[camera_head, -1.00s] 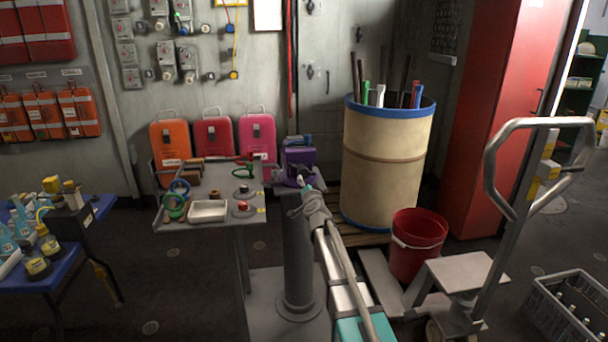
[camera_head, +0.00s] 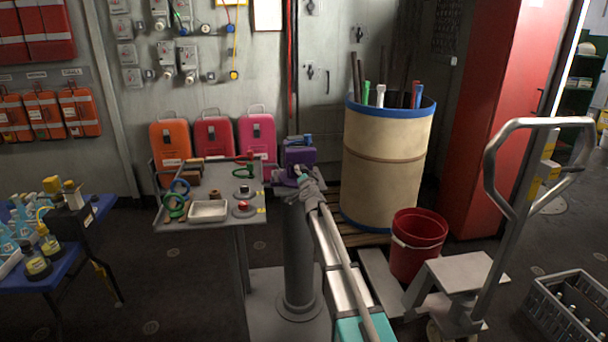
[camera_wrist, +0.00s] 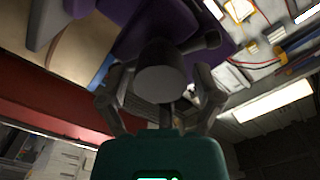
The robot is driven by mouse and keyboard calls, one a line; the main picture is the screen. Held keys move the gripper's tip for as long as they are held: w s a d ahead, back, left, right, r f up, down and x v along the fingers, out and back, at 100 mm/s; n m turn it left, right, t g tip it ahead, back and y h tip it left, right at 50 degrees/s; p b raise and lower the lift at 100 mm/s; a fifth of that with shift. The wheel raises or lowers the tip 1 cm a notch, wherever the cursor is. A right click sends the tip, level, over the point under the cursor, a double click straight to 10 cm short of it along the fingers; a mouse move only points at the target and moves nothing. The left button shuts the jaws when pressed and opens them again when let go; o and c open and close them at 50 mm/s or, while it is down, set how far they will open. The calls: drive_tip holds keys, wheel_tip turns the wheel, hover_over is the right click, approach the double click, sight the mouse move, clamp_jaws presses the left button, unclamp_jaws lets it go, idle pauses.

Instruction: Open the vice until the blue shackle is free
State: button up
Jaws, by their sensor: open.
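The purple vice (camera_head: 299,157) stands on a grey pedestal in the head view. A blue piece (camera_head: 295,140), likely the blue shackle, shows at its top; how the jaws hold it cannot be made out. My gripper (camera_head: 306,181) is at the vice's near side. In the wrist view the purple vice body (camera_wrist: 140,22) fills the top. A dark grey round screw end (camera_wrist: 160,84), with a short stub to its right, sits between the spread fingers of my gripper (camera_wrist: 162,98). Whether the fingers touch it cannot be told. The shackle is not recognisable there.
A grey tray table (camera_head: 224,222) with rings, a white dish and small parts stands left of the vice. A cream drum (camera_head: 385,165) with rods stands close to its right. A red bucket (camera_head: 418,245) and a pallet jack handle (camera_head: 490,165) are further right.

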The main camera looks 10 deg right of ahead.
idle(0.4)
drive_tip(key=m, duration=0.6)
drive_tip(key=shift+m, duration=0.4)
drive_tip(key=m, duration=1)
drive_tip(key=shift+m, duration=0.3)
drive_tip(key=m, duration=1.6)
drive_tip(key=shift+m, duration=0.4)
